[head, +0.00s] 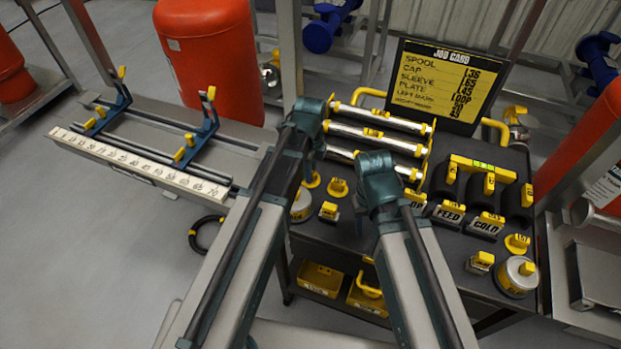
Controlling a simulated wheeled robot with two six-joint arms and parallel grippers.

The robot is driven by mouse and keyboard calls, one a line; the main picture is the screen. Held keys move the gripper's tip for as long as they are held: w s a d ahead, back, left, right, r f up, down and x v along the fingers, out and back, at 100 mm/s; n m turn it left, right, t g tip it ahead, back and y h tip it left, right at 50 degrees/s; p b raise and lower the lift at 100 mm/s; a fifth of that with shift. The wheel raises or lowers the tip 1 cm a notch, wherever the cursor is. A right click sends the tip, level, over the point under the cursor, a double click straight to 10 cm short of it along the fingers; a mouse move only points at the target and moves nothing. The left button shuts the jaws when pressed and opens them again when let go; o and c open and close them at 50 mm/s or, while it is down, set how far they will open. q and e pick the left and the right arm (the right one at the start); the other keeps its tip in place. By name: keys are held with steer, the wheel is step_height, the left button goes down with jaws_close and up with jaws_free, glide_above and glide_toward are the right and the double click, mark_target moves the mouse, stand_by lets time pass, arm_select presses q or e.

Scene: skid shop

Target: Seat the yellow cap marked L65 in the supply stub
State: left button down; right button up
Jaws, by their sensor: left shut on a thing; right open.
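My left gripper (312,165) points down over the left end of the dark cart top, shut on a small yellow piece (311,181). Its marking cannot be read and the fingers are small and partly hidden by my wrist. My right gripper (362,212) is open near the cart's front edge, mostly hidden by its own wrist. A yellow cap-like piece (338,187) stands on the cart between the grippers, and another (517,243) is at the right; I cannot read their marks. I cannot tell which pipe end is the supply stub.
The job card (440,82) stands behind the cart (352,238) and lists the cap as L65. Silver spools (375,139) lie at the cart's back. FEED and COLD plates (486,226) and a yellow rack (482,166) fill its right. A ruled bench (135,162) stands left.

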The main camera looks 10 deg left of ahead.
arm_select(q)
steer(key=shift+r+p, duration=3.15)
steer(key=shift+r, duration=0.15)
steer(key=shift+r, duration=0.15)
